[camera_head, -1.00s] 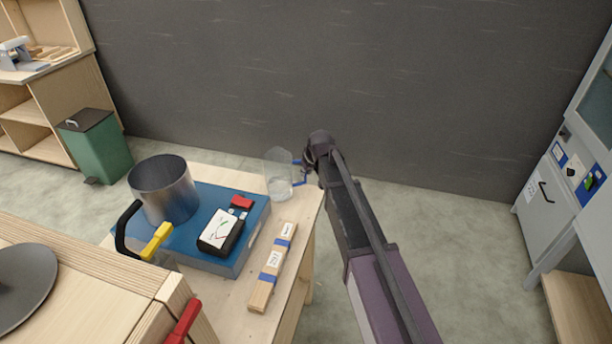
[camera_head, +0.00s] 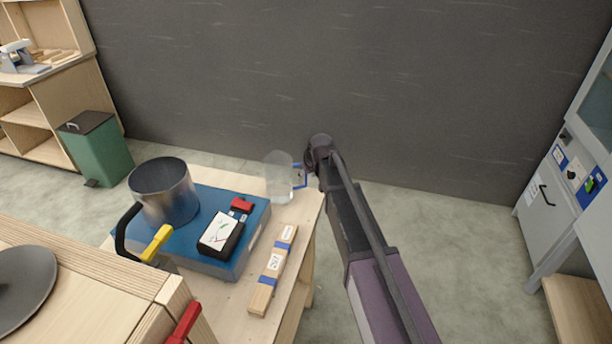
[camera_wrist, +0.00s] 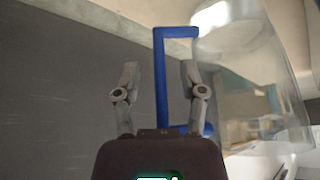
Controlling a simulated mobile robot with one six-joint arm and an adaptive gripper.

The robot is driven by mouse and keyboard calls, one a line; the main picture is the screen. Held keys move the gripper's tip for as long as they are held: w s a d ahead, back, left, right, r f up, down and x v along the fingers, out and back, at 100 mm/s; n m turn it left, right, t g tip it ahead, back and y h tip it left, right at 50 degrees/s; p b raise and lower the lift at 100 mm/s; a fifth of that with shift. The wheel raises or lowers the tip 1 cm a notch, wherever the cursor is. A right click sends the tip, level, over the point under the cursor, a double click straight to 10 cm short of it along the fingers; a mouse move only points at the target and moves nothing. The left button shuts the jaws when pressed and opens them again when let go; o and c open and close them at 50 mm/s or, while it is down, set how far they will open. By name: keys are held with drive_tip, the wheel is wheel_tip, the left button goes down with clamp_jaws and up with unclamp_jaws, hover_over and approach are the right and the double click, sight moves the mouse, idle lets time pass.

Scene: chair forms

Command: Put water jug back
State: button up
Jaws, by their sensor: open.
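The water jug (camera_head: 279,180) is clear with a blue handle (camera_head: 299,178). In the head view it stands, looking upright, at the far right corner of the wooden table, handle to the right. My gripper (camera_wrist: 160,78) is open in the wrist view, with the blue handle (camera_wrist: 161,80) showing between its two fingers. The jug's clear body (camera_wrist: 240,85) fills the right of that view. I cannot tell whether a finger touches the handle. In the head view my wrist is just right of the handle, and the fingers are mostly hidden.
The wooden table (camera_head: 235,292) also bears a blue box (camera_head: 205,252) with a metal pot (camera_head: 165,193) on it, a meter (camera_head: 220,233) and a taped wood block (camera_head: 273,270). A dark wall (camera_head: 400,90) stands behind. Floor is free to the right, before a grey cabinet (camera_head: 545,205).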

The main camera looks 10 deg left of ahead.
drive_tip(key=shift+r, duration=0.1)
drive_tip(key=p+v, duration=1.1)
drive_tip(key=v, duration=0.1)
idle(0.4)
idle(0.8)
drive_tip(key=s+d+f+m+g+h, duration=0.2)
drive_tip(key=s+d+m, duration=0.4)
drive_tip(key=s+d, duration=1.7)
drive_tip(key=d+g+h, duration=0.1)
drive_tip(key=d+g, duration=0.1)
drive_tip(key=shift+d+m, duration=0.3)
